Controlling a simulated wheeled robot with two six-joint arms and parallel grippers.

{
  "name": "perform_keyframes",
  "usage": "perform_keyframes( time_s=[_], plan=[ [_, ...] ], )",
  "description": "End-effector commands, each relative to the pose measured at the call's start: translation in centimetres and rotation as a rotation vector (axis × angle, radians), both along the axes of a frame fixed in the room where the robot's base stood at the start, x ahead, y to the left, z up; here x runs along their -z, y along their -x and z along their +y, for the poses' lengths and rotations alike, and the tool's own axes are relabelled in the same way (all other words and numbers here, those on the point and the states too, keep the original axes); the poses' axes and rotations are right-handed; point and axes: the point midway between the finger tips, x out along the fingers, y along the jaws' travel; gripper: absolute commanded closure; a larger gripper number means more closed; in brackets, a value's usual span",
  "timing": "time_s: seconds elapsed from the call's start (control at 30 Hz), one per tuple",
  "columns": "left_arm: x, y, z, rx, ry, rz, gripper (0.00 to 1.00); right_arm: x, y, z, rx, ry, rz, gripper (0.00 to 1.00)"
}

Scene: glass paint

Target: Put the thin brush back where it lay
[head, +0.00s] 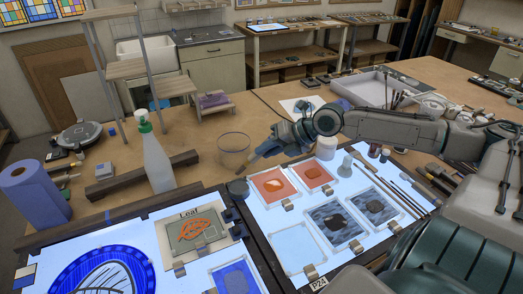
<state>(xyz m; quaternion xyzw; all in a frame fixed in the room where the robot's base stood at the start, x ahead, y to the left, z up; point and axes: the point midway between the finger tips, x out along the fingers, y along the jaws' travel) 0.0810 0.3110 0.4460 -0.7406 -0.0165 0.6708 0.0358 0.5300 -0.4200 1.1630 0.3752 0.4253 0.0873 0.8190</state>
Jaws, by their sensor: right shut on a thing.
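My right gripper (266,146) reaches in from the right, above the table between the glass cup and the lit panel. It is shut on a slim thing, which I take to be the thin brush; it is too small and too covered by the fingers to make out well. The clear glass cup (233,152) stands just left of the fingertips. Several long thin brushes (398,196) lie side by side at the right of the lit panel (288,222). My left gripper is not in view.
Orange glass pieces (273,184) and blue-grey glass pieces (338,222) lie on the lit panel. Small jars (374,150) stand at its far right edge.

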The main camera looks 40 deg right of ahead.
Motion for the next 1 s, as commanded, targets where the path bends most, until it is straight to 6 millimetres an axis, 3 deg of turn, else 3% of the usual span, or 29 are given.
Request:
perform_keyframes(
  time_s=[0.1,0.37,0.67,0.73,1.0],
  plan=[
    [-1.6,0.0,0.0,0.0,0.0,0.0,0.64,-0.6,-0.1,0.0,0.092,-0.152,0.1,1.0],
    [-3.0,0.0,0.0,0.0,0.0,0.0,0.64,-0.5,0.0,0.0,0.184,-0.299,0.208,1.0],
    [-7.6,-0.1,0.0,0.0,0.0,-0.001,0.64,-0.8,0.0,0.0,0.428,-0.695,0.485,1.0],
    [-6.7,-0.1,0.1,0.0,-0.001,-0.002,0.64,-0.1,0.0,0.0,0.476,-0.773,0.541,1.0],
    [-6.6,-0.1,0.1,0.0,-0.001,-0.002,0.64,0.0,0.0,-0.1,0.586,-0.948,0.666,1.0]
  ],
)
